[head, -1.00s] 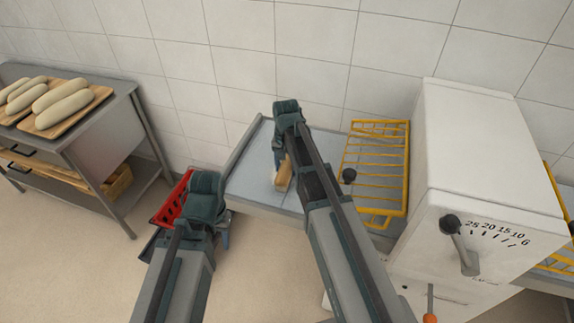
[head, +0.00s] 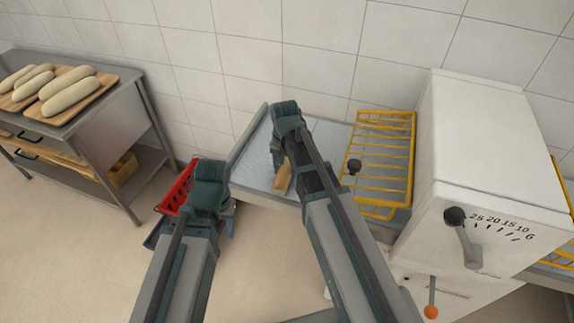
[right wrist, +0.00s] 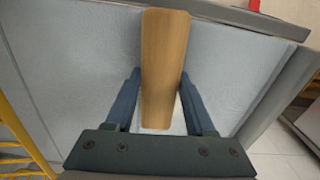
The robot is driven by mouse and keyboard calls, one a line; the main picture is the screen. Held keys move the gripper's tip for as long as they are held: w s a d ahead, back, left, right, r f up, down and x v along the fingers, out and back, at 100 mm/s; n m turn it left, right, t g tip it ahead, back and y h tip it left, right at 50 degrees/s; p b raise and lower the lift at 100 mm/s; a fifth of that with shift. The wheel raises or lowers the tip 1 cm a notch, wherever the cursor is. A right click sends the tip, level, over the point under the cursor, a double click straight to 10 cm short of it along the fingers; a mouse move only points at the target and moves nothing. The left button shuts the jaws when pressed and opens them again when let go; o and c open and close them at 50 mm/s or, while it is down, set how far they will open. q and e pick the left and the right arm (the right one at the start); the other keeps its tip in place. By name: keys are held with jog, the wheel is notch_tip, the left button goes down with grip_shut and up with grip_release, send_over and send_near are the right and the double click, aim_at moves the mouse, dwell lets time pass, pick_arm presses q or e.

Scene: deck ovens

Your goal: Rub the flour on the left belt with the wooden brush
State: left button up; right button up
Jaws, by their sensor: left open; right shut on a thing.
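The left belt (head: 255,160) is a pale blue-grey surface left of the yellow rack. My right gripper (head: 282,168) is over it, shut on the wooden brush (head: 284,181). In the right wrist view the brush (right wrist: 165,60) is a long light-brown block between the two fingers, over the belt (right wrist: 85,60). I cannot tell whether it touches the belt. A whitish patch, perhaps flour (right wrist: 178,126), shows beside the brush's near end; no flour is clear in the head view. My left gripper (head: 228,222) is open and empty near the belt's front left, partly hidden by its arm.
A yellow wire rack (head: 385,165) stands right of the belt, with the white oven housing (head: 480,150) beyond it. A red basket (head: 176,190) is beside my left gripper. A steel table (head: 100,120) with loaves on boards is at left.

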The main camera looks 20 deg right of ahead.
jog(key=shift+s+a+f, duration=0.1)
jog(key=shift+s+a, duration=0.3)
jog(key=shift+s, duration=0.3)
jog(key=shift+c, duration=0.6)
jog(key=shift+w+a, duration=0.55)
jog(key=shift+a, duration=0.1)
jog(key=shift+w+d, duration=0.1)
jog(key=shift+w+d, duration=0.5)
jog(key=shift+w, duration=0.25)
jog(key=shift+w+d, duration=0.5)
jog(key=shift+w, duration=0.2)
jog(key=shift+w+d, duration=0.55)
jog(key=shift+w, duration=0.25)
jog(key=shift+w+d, duration=0.5)
jog(key=shift+w, duration=0.25)
